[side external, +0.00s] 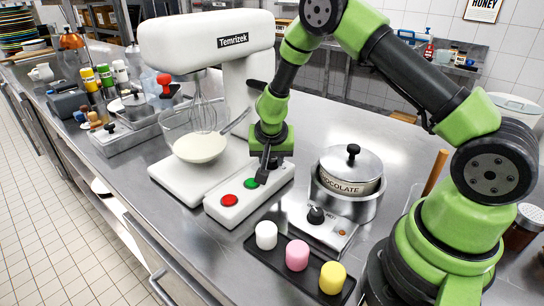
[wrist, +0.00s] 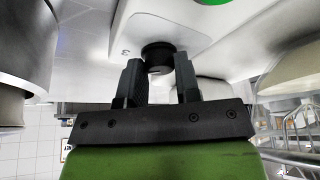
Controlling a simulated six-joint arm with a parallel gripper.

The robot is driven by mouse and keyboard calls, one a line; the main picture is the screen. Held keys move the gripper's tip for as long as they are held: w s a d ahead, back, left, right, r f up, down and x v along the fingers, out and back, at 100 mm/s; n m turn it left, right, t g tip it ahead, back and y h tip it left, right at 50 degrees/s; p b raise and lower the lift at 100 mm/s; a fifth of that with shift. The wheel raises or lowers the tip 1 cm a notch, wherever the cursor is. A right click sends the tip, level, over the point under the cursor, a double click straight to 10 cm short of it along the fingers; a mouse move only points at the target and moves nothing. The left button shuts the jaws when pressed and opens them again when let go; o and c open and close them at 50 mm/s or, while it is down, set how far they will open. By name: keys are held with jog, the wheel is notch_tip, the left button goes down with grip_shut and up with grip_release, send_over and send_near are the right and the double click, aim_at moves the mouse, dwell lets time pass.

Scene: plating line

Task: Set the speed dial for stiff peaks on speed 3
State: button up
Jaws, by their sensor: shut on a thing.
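The stand mixer (side external: 165,45) is white, with a wire whisk (side external: 203,105) over a clear bowl (side external: 182,130) of pale cream. Its control box (side external: 225,212) carries a red button (side external: 230,200) and a green button (side external: 250,183). My gripper (side external: 263,176) points down at the right end of this box and hides the speed dial in the side view. In the wrist view the black dial (wrist: 158,54) sits between my two fingers, and my gripper (wrist: 158,78) is shut on it. A printed 3 (wrist: 125,52) shows left of the dial. The dial's exact setting is unclear.
Right of the box stands a chocolate pot (side external: 350,180) on a warmer with its own knob (side external: 316,215). A dark tray (side external: 272,258) in front holds white, pink and yellow cylinders. Bottles (side external: 106,76) and a lidded container (side external: 132,105) stand at left.

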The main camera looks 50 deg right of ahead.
jog(key=shift+w+m+g+h, duration=0.1)
jog(key=shift+m+g+h, duration=0.35)
jog(key=shift+m, duration=1.15)
jog(key=o, duration=0.9)
jog(key=v, duration=1)
jog(key=shift+w, duration=0.15)
